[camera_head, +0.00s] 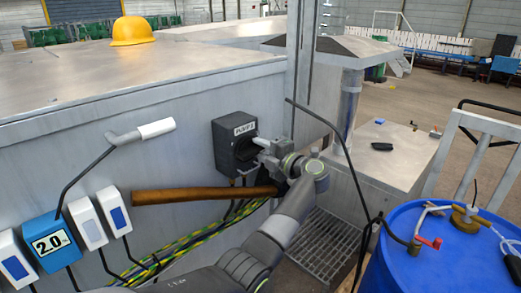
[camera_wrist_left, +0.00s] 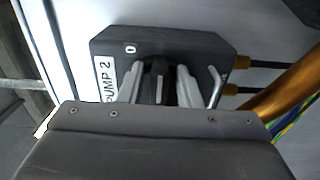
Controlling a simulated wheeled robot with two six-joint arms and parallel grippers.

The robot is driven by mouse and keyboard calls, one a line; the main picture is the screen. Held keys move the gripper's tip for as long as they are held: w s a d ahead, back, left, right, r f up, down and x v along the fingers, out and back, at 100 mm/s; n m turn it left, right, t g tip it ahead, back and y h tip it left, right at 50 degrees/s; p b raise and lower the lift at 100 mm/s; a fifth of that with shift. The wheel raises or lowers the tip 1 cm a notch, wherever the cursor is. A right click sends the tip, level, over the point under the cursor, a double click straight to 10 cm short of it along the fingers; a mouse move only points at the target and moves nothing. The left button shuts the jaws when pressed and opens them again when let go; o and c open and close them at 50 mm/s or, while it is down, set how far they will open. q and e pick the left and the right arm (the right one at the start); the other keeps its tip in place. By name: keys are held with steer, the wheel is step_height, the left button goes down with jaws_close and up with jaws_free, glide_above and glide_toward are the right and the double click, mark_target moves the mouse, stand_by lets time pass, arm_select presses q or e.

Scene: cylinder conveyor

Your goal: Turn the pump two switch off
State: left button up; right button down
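The pump two switch is a dark box (camera_head: 233,145) on the grey cabinet's side wall in the head view. In the left wrist view the box (camera_wrist_left: 205,48) carries a "PUMP 2" label and a "0" mark near its upper left corner. Its dark knob (camera_wrist_left: 158,88) has a pale line pointing roughly along the fingers. My left gripper (camera_head: 262,144) is at the front of the box. In the left wrist view its two pale fingers (camera_wrist_left: 160,75) stand on either side of the knob, apart; whether they touch it is unclear. My right gripper is not in view.
A metal post (camera_head: 300,75) and a blue barrel (camera_head: 445,255) stand right.

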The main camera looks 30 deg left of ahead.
arm_select(q)
steer(key=shift+o, duration=0.4)
steer(key=shift+s+d+f, duration=0.1)
steer(key=shift+d, duration=0.2)
steer(key=b+v, duration=0.7)
steer(key=v, duration=0.9)
steer(key=shift+s+d+b, duration=0.15)
steer(key=shift+d+b, duration=0.25)
